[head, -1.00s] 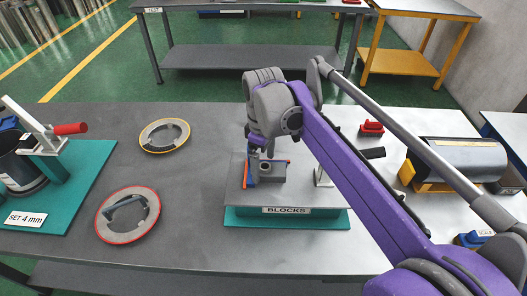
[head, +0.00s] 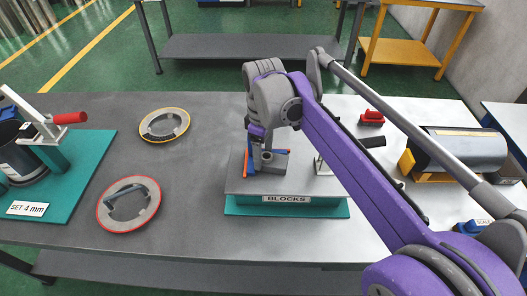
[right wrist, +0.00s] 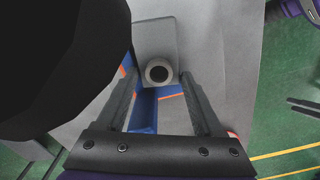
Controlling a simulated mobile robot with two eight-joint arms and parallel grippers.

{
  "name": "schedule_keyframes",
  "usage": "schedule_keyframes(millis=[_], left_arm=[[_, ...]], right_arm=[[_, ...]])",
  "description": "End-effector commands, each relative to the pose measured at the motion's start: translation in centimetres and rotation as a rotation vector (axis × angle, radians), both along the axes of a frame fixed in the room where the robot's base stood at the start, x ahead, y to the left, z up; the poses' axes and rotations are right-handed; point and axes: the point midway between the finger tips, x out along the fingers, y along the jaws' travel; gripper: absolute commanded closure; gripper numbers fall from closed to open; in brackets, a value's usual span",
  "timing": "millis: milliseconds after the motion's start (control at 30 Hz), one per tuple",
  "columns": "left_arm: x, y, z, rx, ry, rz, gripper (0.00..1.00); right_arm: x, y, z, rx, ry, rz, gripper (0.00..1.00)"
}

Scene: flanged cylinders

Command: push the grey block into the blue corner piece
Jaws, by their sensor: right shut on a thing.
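The grey block (head: 277,162), with a round hollow boss on top, sits on the raised plate marked BLOCKS. The blue corner piece (head: 250,166), with orange edges, stands beside it on the same plate. My right gripper (head: 259,152) points down at the block and is shut on it. In the right wrist view, the block (right wrist: 155,38) and its boss show between the fingertips (right wrist: 159,78), with the blue corner piece (right wrist: 147,108) close by. The fingers partly hide the corner piece, so I cannot tell whether the block touches it. My left gripper is not in view.
The BLOCKS plate (head: 285,209) has a teal base. Two ringed discs (head: 164,125) (head: 129,204) lie to the left. A red-handled clamp (head: 50,125) stands farther left. A grey cylinder (head: 465,150) lies right.

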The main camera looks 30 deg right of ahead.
Motion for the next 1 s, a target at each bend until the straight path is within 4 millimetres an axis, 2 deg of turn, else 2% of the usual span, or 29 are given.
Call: schedule_keyframes(millis=[133, 167, 300, 567, 667, 1000], left_arm=[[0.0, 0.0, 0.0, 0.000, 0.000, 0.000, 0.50], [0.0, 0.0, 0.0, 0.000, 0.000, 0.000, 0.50], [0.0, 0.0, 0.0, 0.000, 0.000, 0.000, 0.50], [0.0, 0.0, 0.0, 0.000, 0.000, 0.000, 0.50], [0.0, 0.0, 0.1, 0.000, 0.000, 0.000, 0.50], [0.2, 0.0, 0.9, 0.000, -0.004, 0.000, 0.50]], right_arm=[[0.1, -0.2, 0.0, -0.004, -0.003, -0.002, 1.00], [0.1, -0.2, 0.0, -0.004, -0.003, -0.002, 0.26], [0.1, -0.1, 0.0, -0.003, -0.002, -0.002, 0.01], [0.1, -0.1, 0.1, -0.002, -0.002, -0.001, 0.00], [0.1, -0.1, 0.9, -0.002, -0.002, -0.001, 0.00], [0.1, -0.1, 7.4, -0.002, -0.002, -0.002, 0.00]])
